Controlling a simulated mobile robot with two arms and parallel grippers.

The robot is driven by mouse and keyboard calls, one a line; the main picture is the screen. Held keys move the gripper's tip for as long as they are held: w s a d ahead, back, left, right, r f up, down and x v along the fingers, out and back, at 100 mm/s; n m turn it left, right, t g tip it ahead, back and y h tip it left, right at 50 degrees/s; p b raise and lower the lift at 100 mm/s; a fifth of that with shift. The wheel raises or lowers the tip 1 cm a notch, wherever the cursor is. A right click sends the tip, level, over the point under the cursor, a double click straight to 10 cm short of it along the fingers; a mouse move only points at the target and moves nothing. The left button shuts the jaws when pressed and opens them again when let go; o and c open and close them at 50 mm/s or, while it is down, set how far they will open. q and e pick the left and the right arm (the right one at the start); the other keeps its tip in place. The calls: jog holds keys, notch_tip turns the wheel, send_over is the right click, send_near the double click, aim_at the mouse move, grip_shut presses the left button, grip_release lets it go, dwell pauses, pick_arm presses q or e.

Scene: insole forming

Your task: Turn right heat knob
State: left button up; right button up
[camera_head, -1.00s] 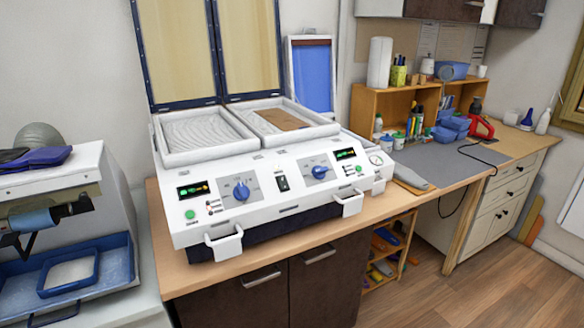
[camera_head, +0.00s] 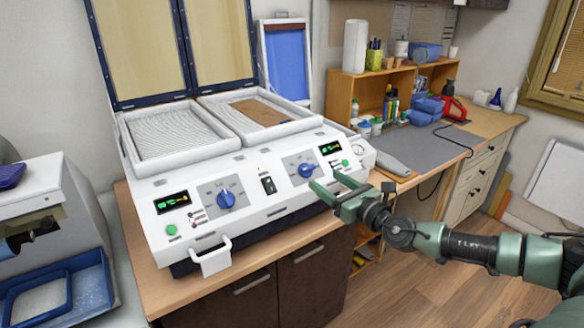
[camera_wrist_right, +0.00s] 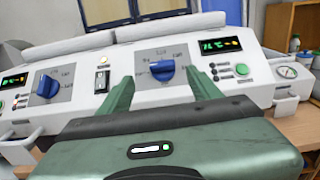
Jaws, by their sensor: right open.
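The right heat knob (camera_head: 306,169) is a blue dial on a grey plate on the white machine's (camera_head: 260,208) sloped front panel. My right gripper (camera_head: 325,187) is open and empty, just in front of the panel, to the right of and slightly below the knob in the head view. In the right wrist view the same knob (camera_wrist_right: 162,70) shows between and beyond the two green fingers, apart from both. The left heat knob (camera_head: 226,198) is a matching blue dial, also seen in the right wrist view (camera_wrist_right: 47,86). My left gripper is not in view.
A black switch (camera_head: 268,184) sits between the knobs. Green displays (camera_head: 171,202) and buttons flank them. A white handle (camera_head: 212,258) juts from the machine's front. Two lids (camera_head: 140,50) stand open behind. A grey mat (camera_head: 430,147) lies on the bench to the right.

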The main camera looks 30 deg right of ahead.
aim_at(310, 168)
jog(key=w+p, duration=0.2)
jog(key=w, duration=0.4)
jog(key=shift+w+a, duration=0.1)
jog(key=shift+w, duration=0.1)
jog(key=shift+w+p, duration=0.3)
jog(key=shift+w, duration=0.1)
